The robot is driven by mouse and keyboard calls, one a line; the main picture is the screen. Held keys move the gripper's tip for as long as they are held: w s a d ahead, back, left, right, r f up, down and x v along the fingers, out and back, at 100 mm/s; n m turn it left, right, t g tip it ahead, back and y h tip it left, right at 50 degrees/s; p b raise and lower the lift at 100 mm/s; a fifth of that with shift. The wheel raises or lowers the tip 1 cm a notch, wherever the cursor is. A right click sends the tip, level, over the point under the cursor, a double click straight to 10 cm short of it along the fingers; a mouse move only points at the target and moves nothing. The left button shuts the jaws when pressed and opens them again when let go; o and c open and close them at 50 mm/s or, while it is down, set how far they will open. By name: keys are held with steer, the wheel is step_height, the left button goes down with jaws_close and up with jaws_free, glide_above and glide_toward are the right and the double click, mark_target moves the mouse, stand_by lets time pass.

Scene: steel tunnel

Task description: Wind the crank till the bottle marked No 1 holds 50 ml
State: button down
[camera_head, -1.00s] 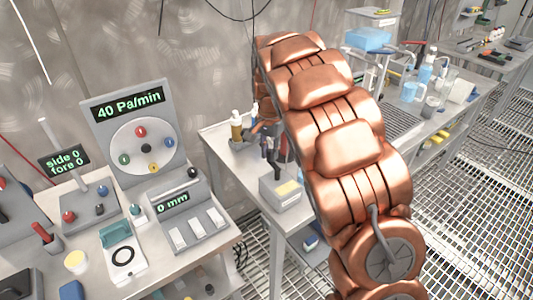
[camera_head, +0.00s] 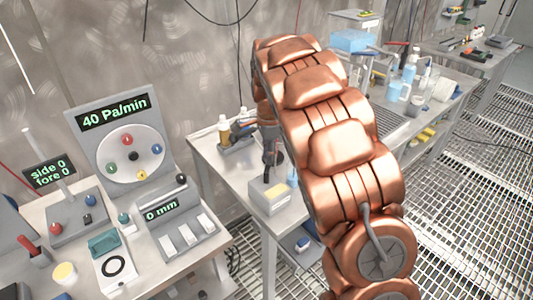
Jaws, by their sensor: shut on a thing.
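My gripper (camera_head: 268,172) is small and dark in the head view, at the end of my copper-coloured arm. It points down over a grey box (camera_head: 270,201) with a yellow label, on the middle bench. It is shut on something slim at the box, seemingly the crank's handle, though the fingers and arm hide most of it. A bottle with amber contents (camera_head: 224,129) stands on a dark base left of my gripper, with a pale-topped bottle (camera_head: 243,117) beside it. No number or fill level can be read on either bottle.
A left bench carries a panel (camera_head: 126,145) reading 40 Pa/min, a "0 mm" box (camera_head: 170,222) and a "side 0, fore 0" display (camera_head: 50,172). Blue vessels (camera_head: 398,90) stand on the right bench. My arm crosses the middle. The grating floor (camera_head: 480,190) is clear at right.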

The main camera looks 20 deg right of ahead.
steer(key=shift+d+m, duration=0.1)
steer(key=shift+m, duration=0.2)
steer(key=c, duration=1)
jaws_free()
steer(key=shift+c, duration=0.2)
step_height(320, 180, up, 12)
